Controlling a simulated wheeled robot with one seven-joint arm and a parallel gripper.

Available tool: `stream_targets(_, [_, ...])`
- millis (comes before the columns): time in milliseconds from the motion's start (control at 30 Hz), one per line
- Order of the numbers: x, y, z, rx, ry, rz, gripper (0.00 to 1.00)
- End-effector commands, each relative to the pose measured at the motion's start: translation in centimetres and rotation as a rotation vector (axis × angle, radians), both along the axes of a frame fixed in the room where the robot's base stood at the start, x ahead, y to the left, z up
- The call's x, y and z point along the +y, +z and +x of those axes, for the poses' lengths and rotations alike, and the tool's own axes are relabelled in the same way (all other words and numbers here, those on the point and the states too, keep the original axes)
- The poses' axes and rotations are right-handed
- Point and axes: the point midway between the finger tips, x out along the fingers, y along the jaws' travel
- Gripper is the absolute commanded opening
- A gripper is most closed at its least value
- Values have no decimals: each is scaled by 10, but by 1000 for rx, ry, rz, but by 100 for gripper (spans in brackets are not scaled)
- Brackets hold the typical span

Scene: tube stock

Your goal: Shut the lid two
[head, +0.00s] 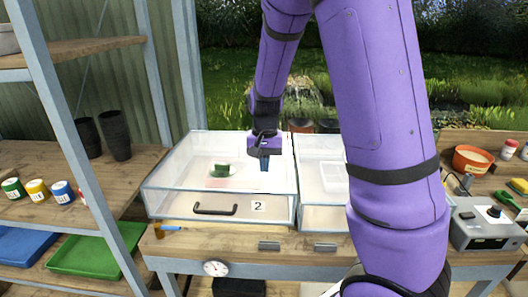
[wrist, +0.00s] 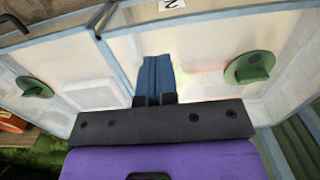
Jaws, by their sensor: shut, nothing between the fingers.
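The clear box (head: 165,207) marked 2 stands on the bench in the head view, with a dark handle (head: 215,209) and a label (head: 258,206) on its front. Its clear lid (head: 185,160) appears to lie flat over the top; I cannot tell whether it is fully seated. The label also shows at the top of the wrist view (wrist: 172,4). My gripper (head: 264,165) is shut and empty, pointing down over the right part of box two. Its blue fingers show in the wrist view (wrist: 157,75); contact with the lid is unclear.
A second clear box (head: 322,218) stands close on the right. Shelves with paint jars (head: 37,190) stand left. An orange pot (head: 472,159) and a grey device (head: 487,230) are at right.

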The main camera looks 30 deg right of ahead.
Motion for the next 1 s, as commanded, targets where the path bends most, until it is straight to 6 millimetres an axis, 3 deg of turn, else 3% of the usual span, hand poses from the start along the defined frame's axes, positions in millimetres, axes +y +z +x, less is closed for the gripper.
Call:
stream_targets(200, [1,-40,-3,4,-1,-1,0])
stream_targets(400, [2,-64,-4,3,0,0,0])
stream_targets(1000, [2,-79,-4,2,1,-1,0])
